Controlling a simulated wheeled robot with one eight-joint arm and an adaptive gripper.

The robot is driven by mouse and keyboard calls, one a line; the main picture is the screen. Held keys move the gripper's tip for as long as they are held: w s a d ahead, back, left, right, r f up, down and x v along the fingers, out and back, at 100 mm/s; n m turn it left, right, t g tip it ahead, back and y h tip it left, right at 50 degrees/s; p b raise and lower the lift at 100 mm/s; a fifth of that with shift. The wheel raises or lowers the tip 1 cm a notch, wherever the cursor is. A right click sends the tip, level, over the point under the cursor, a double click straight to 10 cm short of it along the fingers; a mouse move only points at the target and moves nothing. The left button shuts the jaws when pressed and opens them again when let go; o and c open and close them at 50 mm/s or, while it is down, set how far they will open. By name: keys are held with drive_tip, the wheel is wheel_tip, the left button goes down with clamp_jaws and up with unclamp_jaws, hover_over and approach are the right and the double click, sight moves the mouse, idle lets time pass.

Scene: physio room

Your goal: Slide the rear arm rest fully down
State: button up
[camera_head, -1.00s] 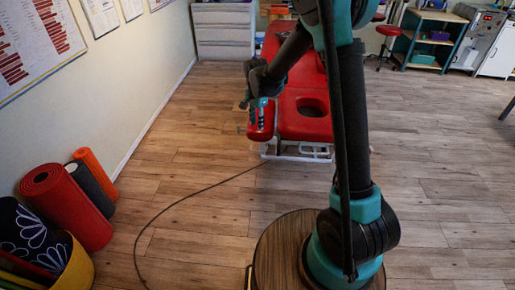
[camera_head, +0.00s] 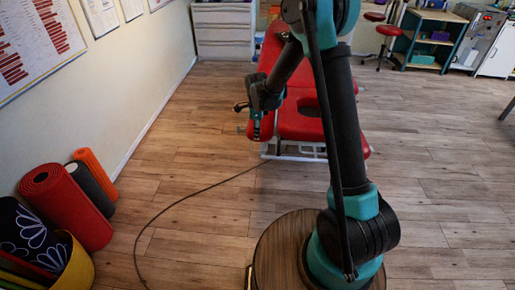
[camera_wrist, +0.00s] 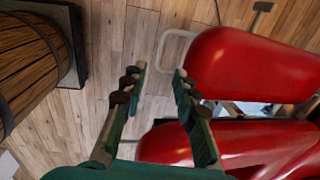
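The red treatment table (camera_head: 303,122) has a face opening at its near end. A narrow red arm rest (camera_head: 266,131) is at its left side; a second red pad (camera_head: 364,149) shows at its right, mostly behind my arm. My gripper (camera_head: 257,132) points down at the left arm rest's near end, partly covering it. In the wrist view the gripper (camera_wrist: 159,72) is open, with nothing between its fingers. A red pad (camera_wrist: 250,65), apparently that arm rest, lies just right of the fingertips; contact cannot be told. A larger red cushion (camera_wrist: 255,145) lies below it.
A grey metal loop (camera_wrist: 165,45) sticks out beside the upper pad in the wrist view. A dark cable (camera_head: 190,195) crosses the floor. Rolled mats (camera_head: 68,205) stand by the left wall. A red stool (camera_head: 388,32) is at the back right.

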sight(258, 151)
drive_tip(key=f, duration=0.7)
drive_tip(key=w+f, duration=0.1)
drive_tip(key=f, duration=0.2)
drive_tip(key=shift+f, duration=0.3)
drive_tip(key=shift+c, duration=0.5)
clamp_jaws()
